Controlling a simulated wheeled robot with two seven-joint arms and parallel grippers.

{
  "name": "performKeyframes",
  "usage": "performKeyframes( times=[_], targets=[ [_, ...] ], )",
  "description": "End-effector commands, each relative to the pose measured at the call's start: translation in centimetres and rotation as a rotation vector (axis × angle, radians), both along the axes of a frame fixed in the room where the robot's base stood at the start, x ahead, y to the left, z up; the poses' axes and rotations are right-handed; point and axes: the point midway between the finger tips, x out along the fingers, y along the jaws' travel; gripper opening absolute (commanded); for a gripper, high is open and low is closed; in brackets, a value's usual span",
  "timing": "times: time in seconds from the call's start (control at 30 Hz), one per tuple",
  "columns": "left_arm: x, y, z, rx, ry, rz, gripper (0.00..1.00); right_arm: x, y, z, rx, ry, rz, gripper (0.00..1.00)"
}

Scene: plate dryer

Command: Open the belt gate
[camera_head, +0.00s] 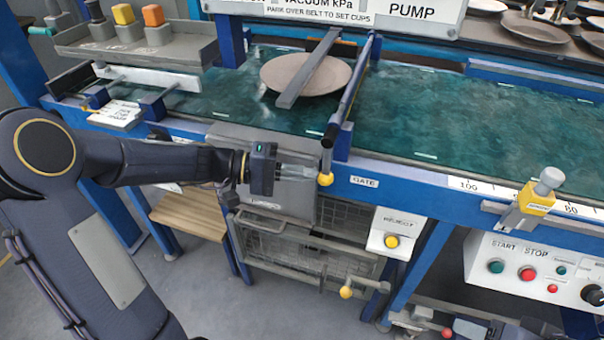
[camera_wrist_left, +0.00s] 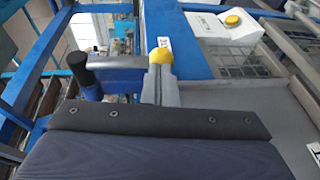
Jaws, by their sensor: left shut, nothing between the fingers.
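The belt gate (camera_head: 352,95) is a dark blue bar lying across the green belt. Its lever ends in a yellow knob (camera_head: 325,179) at the belt's front edge, just left of the GATE label (camera_head: 364,181). My left gripper (camera_head: 312,173) reaches in from the left, shut and empty, with its fingertips right beside the knob. In the left wrist view the yellow knob (camera_wrist_left: 160,56) shows at the tips of the grey fingers (camera_wrist_left: 161,72); whether they touch it I cannot tell.
A round plate (camera_head: 285,72) lies on the belt (camera_head: 450,120) left of the gate, under a slanted grey bar (camera_head: 315,65). A START/STOP panel (camera_head: 540,270) stands at the right.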

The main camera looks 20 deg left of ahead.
Motion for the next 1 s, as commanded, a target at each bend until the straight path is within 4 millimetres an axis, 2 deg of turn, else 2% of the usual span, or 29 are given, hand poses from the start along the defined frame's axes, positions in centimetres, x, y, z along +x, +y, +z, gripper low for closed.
performKeyframes(
  times=[0.03,0.27,0.47,0.8,1.0],
  targets=[
    [0.0,-0.1,-0.5,-0.014,0.002,-0.001,0.0,0.0,0.0,-0.7,0.0,0.0,0.0,0.55],
    [-0.1,-0.5,-0.5,-0.053,0.003,-0.002,0.0,0.0,0.0,-1.3,0.0,0.0,0.0,0.55],
    [-0.1,-1.2,-1.1,-0.116,0.007,-0.003,0.0,0.0,0.0,-2.8,0.0,0.0,0.0,0.55],
    [-0.2,-3.5,-1.8,-0.355,0.015,-0.006,0.0,0.0,0.0,-7.3,0.0,0.0,0.0,0.55],
    [-0.3,-4.9,-1.5,-0.495,0.022,-0.005,0.0,0.0,0.0,-8.8,0.0,0.0,0.0,0.55]
  ],
)
